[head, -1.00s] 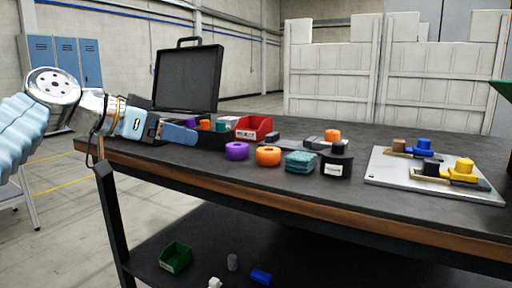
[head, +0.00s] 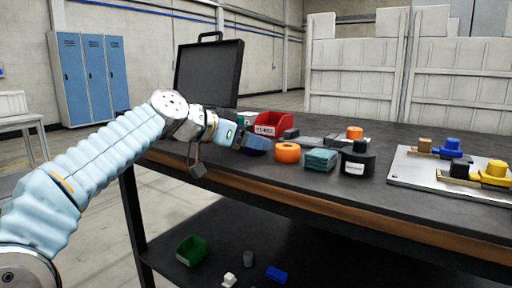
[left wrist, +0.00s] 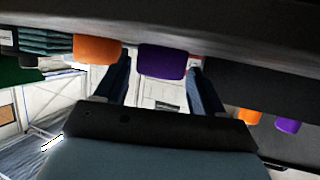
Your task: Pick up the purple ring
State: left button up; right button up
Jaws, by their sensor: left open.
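The purple ring (left wrist: 162,61) shows in the left wrist view between the two fingers of my left gripper (left wrist: 161,82), which is open with a finger on each side of it. I cannot tell whether the fingers touch it. In the head view my left gripper (head: 252,143) is low over the table's near edge and hides most of the purple ring. An orange ring (head: 287,152) stands just to the right; it also shows in the left wrist view (left wrist: 97,49). My right gripper is not in view.
A teal stack (head: 321,159) and a black round fixture (head: 357,163) stand right of the orange ring. A red bin (head: 273,124) and an open black case (head: 208,75) are behind. A pale plate (head: 420,177) with yellow and blue parts lies at the right.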

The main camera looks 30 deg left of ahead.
pick_arm(q)
jog(key=shift+w+d+f, duration=0.1)
jog(key=shift+w+f, duration=0.05)
jog(key=shift+w, duration=0.25)
jog(key=c, duration=0.9)
